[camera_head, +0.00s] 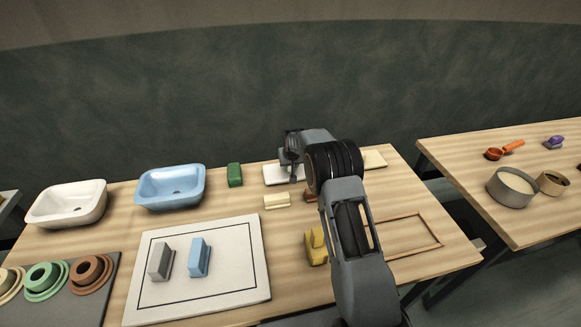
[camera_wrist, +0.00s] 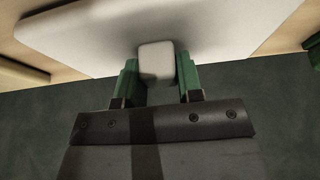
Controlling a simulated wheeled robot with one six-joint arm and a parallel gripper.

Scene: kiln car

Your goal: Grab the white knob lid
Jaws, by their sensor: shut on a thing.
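The white knob lid (camera_head: 276,176) is a flat white slab near the back edge of the main table, partly hidden by my gripper (camera_head: 291,162). In the wrist view the lid (camera_wrist: 90,32) fills the upper part, and its square white knob (camera_wrist: 156,60) stands between the two green fingers of my gripper (camera_wrist: 158,72). The fingers are shut on the knob, one at each side. I cannot tell whether the lid rests on the table or is slightly above it.
A green block (camera_head: 235,175) stands left of the lid, then a blue basin (camera_head: 170,187) and a white basin (camera_head: 67,203). A cream block (camera_head: 277,201) lies in front. A white board (camera_head: 230,245) holds grey and blue pieces. A yellow piece (camera_head: 315,246) is near my arm.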

